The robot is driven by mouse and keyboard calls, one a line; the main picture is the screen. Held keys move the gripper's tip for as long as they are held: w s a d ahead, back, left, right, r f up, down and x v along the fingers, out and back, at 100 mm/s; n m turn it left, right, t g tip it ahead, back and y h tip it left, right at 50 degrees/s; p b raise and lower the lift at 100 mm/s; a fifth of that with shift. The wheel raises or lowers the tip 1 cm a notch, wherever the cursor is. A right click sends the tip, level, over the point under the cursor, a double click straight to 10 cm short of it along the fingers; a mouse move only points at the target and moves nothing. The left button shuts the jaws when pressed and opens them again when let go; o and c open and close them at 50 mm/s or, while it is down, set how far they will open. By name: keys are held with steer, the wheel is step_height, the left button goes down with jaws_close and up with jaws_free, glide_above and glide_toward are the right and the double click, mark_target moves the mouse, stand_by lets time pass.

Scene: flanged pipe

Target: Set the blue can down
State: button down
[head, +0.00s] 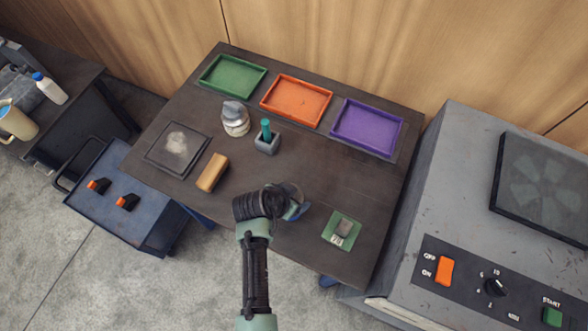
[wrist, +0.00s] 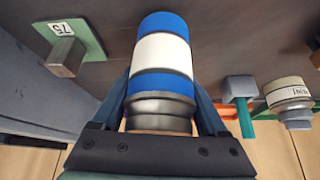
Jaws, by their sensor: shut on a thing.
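The blue can (wrist: 162,60), with a white band and a metallic section near my gripper, fills the middle of the wrist view. My gripper (wrist: 162,92) is shut on it, one blue-grey finger on each side. In the head view my gripper (head: 294,210) is over the front middle of the dark table (head: 300,250). There my wrist hides most of the can, and only small blue parts show. I cannot tell whether the can touches the table.
A green pad with a grey block (head: 343,229) lies to the right. A tan block (head: 212,172), a jar (head: 235,120) and a grey holder (head: 267,145) stand to the left and behind. Green (head: 232,76), orange (head: 296,101) and purple (head: 367,127) trays line the back.

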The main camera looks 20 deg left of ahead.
steer(key=shift+w+f, duration=0.1)
steer(key=shift+f, duration=0.9)
steer(key=shift+f, duration=0.2)
jaws_free()
steer(key=shift+r, duration=0.1)
steer(key=shift+r, duration=0.25)
steer(key=v, duration=1.1)
steer(key=shift+s+r, duration=0.3)
